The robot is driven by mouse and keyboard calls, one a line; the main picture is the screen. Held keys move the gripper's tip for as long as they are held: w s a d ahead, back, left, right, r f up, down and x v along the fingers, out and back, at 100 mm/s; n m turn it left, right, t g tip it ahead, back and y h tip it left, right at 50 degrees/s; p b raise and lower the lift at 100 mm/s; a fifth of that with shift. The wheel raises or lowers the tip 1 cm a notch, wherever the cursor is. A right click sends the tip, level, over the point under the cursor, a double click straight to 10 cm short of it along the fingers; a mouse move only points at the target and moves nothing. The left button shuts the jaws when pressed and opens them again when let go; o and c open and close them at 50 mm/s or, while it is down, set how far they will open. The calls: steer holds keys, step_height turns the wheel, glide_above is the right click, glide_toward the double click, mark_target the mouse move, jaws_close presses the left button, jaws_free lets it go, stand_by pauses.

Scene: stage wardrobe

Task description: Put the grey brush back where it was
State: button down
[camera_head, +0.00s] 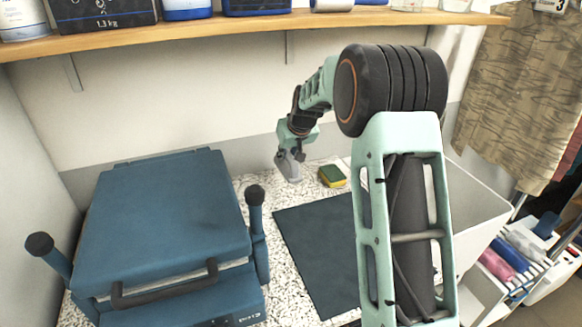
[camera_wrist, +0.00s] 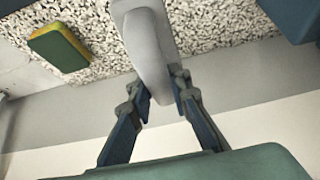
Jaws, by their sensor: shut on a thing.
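The grey brush (camera_head: 289,167) is between the fingers of my gripper (camera_head: 289,154) in the head view, near the back of the speckled worktop. In the wrist view my gripper (camera_wrist: 158,88) is shut on the light grey body of the brush (camera_wrist: 150,42), one finger on each side. The brush extends past the fingertips over the speckled surface. I cannot tell whether it touches the worktop. Its bristles are not clearly visible.
A yellow and green sponge (camera_head: 332,176) lies right of the brush and shows in the wrist view (camera_wrist: 59,48). A dark mat (camera_head: 318,240) lies in front. A blue press-like machine (camera_head: 165,215) stands left. A wooden shelf (camera_head: 250,27) hangs above; a white bin (camera_head: 470,200) is right.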

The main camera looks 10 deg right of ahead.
steer(key=w+f, duration=0.1)
steer(key=w+d+f, duration=0.1)
steer(key=f, duration=0.1)
steer(key=w+f, duration=0.1)
steer(key=shift+w+d+f+p, duration=0.1)
steer(key=shift+d+f+p, duration=0.05)
steer(key=shift+d+p, duration=0.2)
steer(key=shift+f, duration=1.5)
steer(key=shift+f, duration=0.25)
steer(key=c, duration=1.8)
jaws_free()
steer(key=shift+r, duration=0.1)
steer(key=shift+r, duration=0.1)
steer(key=shift+r, duration=0.2)
steer(key=b+v, duration=0.1)
steer(key=v, duration=1)
steer(key=shift+s+r, duration=0.25)
steer(key=shift+s, duration=0.05)
